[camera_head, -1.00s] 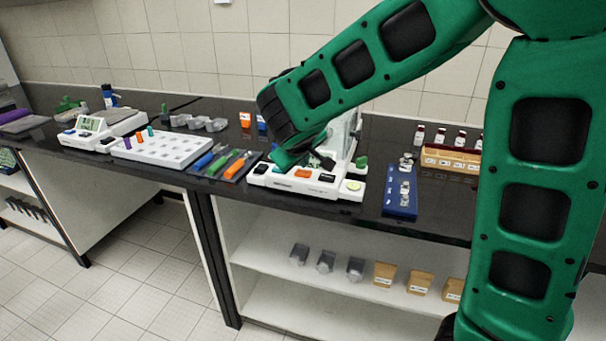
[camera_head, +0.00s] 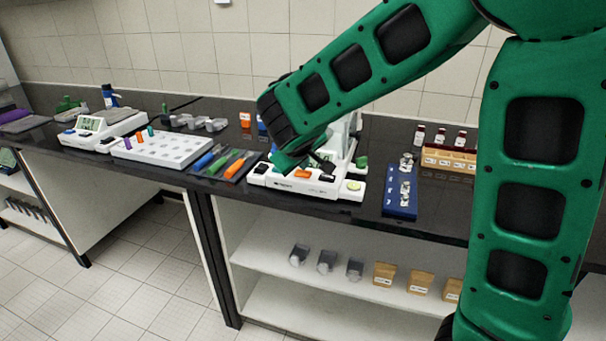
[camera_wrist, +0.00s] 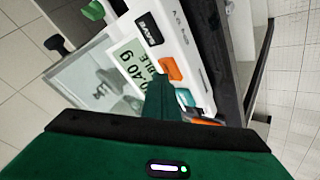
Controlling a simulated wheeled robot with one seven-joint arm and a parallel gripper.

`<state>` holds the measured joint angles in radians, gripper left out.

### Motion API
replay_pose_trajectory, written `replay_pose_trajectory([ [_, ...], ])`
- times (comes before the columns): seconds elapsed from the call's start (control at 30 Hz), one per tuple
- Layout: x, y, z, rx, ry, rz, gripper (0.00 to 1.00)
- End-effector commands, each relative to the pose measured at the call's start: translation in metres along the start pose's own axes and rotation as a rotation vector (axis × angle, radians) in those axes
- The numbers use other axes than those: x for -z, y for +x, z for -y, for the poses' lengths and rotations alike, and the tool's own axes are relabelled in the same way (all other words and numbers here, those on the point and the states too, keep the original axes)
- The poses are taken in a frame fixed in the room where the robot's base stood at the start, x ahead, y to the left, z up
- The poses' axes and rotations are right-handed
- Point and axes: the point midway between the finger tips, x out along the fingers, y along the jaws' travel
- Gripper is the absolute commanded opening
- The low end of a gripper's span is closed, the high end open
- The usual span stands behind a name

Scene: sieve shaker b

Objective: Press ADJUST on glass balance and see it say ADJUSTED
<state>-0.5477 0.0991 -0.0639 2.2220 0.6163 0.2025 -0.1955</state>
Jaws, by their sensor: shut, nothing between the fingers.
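The white glass balance (camera_head: 342,190) stands at the front of the dark counter, partly hidden by my arm. In the wrist view its display (camera_wrist: 133,64) shows digits that look like 0.40 and letters ending in BLE. Beside the display are a black button (camera_wrist: 149,28), an orange button (camera_wrist: 171,69) and a teal button (camera_wrist: 185,97). I cannot read an ADJUST label. My gripper (camera_wrist: 160,95) is shut and empty, its tip over the display edge close to the orange and teal buttons. Contact cannot be told. In the head view my gripper (camera_head: 322,162) is low over the balance.
A blue tray with metal pieces (camera_head: 400,208) stands right of the balance. Left are colored-handled tools on a dark mat (camera_head: 230,164), a white rack (camera_head: 165,150) and another white instrument (camera_head: 101,130). A tan vial box (camera_head: 449,160) stands at the right.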

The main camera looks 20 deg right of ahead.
Motion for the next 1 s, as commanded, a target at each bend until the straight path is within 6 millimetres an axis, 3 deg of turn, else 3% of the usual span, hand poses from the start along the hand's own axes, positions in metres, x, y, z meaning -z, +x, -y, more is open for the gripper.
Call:
replay_pose_trajectory([
  [1.0,-0.0049,0.0069,0.0047,0.000,0.000,0.000,0.00],
])
